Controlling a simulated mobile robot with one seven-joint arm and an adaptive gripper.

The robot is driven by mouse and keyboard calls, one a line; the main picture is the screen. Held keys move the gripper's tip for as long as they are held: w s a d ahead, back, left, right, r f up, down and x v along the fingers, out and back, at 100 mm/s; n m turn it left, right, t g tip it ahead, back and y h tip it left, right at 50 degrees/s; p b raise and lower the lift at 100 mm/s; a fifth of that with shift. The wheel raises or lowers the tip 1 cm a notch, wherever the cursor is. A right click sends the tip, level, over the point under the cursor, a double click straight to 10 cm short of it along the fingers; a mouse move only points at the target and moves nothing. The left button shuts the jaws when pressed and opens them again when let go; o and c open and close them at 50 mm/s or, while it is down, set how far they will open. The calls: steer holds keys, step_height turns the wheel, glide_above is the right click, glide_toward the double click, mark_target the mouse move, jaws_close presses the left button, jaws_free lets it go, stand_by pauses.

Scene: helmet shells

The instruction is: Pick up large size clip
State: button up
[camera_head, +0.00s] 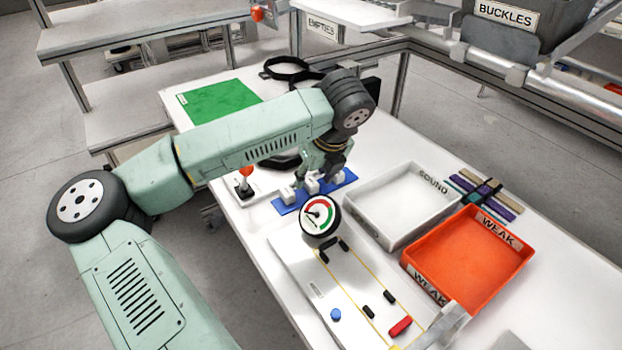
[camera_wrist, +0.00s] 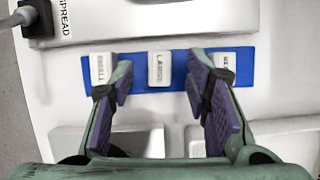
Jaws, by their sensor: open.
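A blue strip (camera_wrist: 138,75) lies on the white table and carries three white labelled clips in a row. The middle one, whose label appears to read LARGE, is the large clip (camera_wrist: 159,69). The small clip (camera_wrist: 103,68) is at the left end and another clip (camera_wrist: 224,66) is at the right, partly hidden by a finger. My gripper (camera_wrist: 162,84) is open and empty, its purple-padded fingers on either side of the large clip in the picture. I cannot tell the height left. In the head view my gripper (camera_head: 325,166) is over the blue strip (camera_head: 288,206).
The white SOUND tray (camera_head: 374,233) and orange WEAK tray (camera_head: 468,262) stand to the right. A round dial gauge (camera_head: 319,215) stands close in front of the strip. A device with a red knob (camera_head: 246,184) is at its left. A green mat (camera_head: 218,100) lies at the back.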

steer(key=shift+w+a+f, duration=0.15)
steer(key=shift+w+f, duration=0.05)
steer(key=shift+f, duration=0.5)
steer(key=shift+c, duration=0.4)
steer(key=c, duration=0.8)
